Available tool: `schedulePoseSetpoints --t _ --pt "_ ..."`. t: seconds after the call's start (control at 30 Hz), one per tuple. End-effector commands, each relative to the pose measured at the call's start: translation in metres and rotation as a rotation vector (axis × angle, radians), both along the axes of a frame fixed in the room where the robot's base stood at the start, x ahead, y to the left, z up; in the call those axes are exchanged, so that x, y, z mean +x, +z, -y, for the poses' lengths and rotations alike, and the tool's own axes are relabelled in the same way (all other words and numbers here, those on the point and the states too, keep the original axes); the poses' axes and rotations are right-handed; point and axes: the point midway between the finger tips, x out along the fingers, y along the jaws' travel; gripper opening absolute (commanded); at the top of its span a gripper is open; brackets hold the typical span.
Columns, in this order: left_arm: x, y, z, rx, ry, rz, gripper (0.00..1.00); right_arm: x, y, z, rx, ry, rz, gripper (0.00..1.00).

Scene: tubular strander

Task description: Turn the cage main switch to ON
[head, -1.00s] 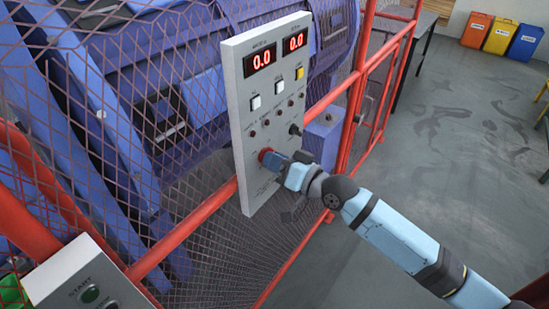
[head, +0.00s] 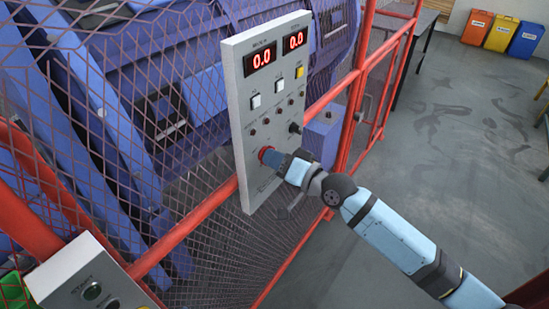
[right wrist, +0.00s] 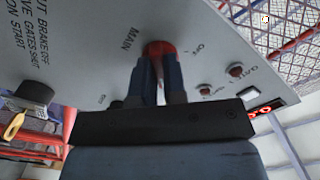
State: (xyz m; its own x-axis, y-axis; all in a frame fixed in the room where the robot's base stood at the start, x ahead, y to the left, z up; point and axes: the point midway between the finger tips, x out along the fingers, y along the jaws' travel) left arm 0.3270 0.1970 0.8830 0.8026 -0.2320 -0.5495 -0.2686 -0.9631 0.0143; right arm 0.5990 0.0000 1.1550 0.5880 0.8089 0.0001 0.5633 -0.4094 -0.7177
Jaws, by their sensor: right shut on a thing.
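The cage main switch (head: 265,154) is a red round knob low on the grey control panel (head: 262,195). My right gripper (head: 275,160) reaches it from the front right. In the right wrist view the two fingers (right wrist: 158,80) are shut on the grip of the red switch (right wrist: 158,48), with the word MAIN beside it. The fingers hide most of the grip, so I cannot tell its exact angle. My left gripper is not in view.
The panel has two red displays reading 0.0 (head: 260,57), several buttons and a black knob (head: 295,129). Red rails and mesh (head: 190,225) enclose the blue machine. A START box (head: 85,275) stands at lower left. Open floor lies right.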

Motion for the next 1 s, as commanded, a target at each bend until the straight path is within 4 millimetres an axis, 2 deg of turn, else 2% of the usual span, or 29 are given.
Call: schedulePoseSetpoints --t 0.03,0.1,0.13,0.47,0.67,1.0 --pt "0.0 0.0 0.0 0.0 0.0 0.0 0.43 0.0 -0.001 0.0 0.001 0.001 -0.003 0.18" --pt "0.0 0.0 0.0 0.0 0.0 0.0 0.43 0.0 -0.001 0.0 0.001 0.001 -0.002 0.35" --pt "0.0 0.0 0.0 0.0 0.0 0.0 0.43 0.0 -0.001 0.0 0.001 0.001 -0.002 0.37" --pt "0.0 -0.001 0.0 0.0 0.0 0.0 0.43 -0.003 -0.001 0.003 0.0 0.0 0.0 0.37" --pt "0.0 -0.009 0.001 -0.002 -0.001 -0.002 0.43 -0.021 -0.004 0.029 -0.003 0.0 0.0 0.37" --pt "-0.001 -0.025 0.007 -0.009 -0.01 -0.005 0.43 -0.066 -0.003 0.09 -0.002 0.001 0.0 0.37"
